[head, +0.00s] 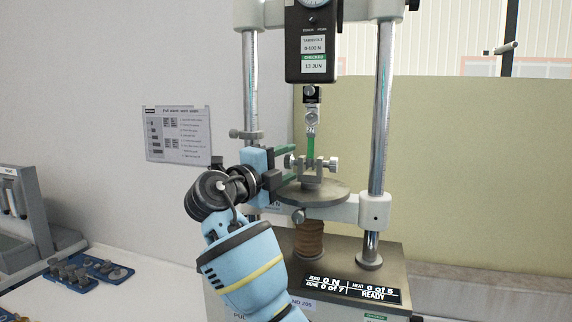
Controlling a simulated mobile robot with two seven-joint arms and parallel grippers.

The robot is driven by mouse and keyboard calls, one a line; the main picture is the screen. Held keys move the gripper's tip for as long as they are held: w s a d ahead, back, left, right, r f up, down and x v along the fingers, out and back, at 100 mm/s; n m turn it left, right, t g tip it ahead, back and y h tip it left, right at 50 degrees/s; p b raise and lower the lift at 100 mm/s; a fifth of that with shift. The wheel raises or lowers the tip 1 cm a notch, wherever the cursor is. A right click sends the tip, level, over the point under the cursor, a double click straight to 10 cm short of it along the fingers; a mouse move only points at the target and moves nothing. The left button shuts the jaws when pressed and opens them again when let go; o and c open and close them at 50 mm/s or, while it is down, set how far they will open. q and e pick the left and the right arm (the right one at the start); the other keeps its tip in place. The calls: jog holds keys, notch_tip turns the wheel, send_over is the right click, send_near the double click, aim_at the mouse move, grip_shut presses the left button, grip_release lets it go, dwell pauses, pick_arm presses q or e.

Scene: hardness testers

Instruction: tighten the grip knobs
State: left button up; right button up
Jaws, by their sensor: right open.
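A test stand holds a lower grip (312,174) on a round grey plate (318,196). The grip has a left knob (289,161) and a right knob (331,163). A green strip (310,148) stands upright between the lower grip and the small upper grip (311,116) under the black force gauge (311,42). My right gripper (284,163) is open at the left of the lower grip, with its fingers above and below the left knob's level. Whether they touch the knob I cannot tell. My left gripper is out of view.
Two steel columns (381,120) flank the grip. A display (352,288) on the base reads READY, 0 N and 0 of 7. Blue trays (90,270) with grey parts lie on the white bench at left. A printed sheet (178,134) is behind my arm.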

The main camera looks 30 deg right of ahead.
jog(key=shift+c, duration=0.4)
jog(key=c, duration=0.9)
jog(key=shift+y, duration=0.3)
jog(key=shift+a+r+n+g+y, duration=0.15)
jog(key=shift+n+g+y, duration=0.15)
jog(key=shift+y, duration=0.3)
jog(key=shift+d+r+n+g+y, duration=0.1)
jog(key=shift+r+n+g+y, duration=0.15)
jog(key=shift+y, duration=0.35)
jog(key=y, duration=0.1)
jog(key=n+g+y, duration=0.1)
jog(key=shift+r+g+y, duration=0.25)
jog(key=shift+y, duration=0.15)
jog(key=g+y, duration=0.1)
jog(key=n+g+y, duration=0.1)
jog(key=y, duration=0.1)
jog(key=shift+w+d+r+y, duration=0.2)
jog(key=shift+y, duration=0.1)
jog(key=shift+n+g+y, duration=0.25)
jog(key=shift+g+y, duration=0.15)
jog(key=shift+y, duration=0.1)
jog(key=shift+w+d+g+y, duration=0.1)
jog(key=shift+d+g+y, duration=0.1)
jog(key=shift+g+y, duration=0.35)
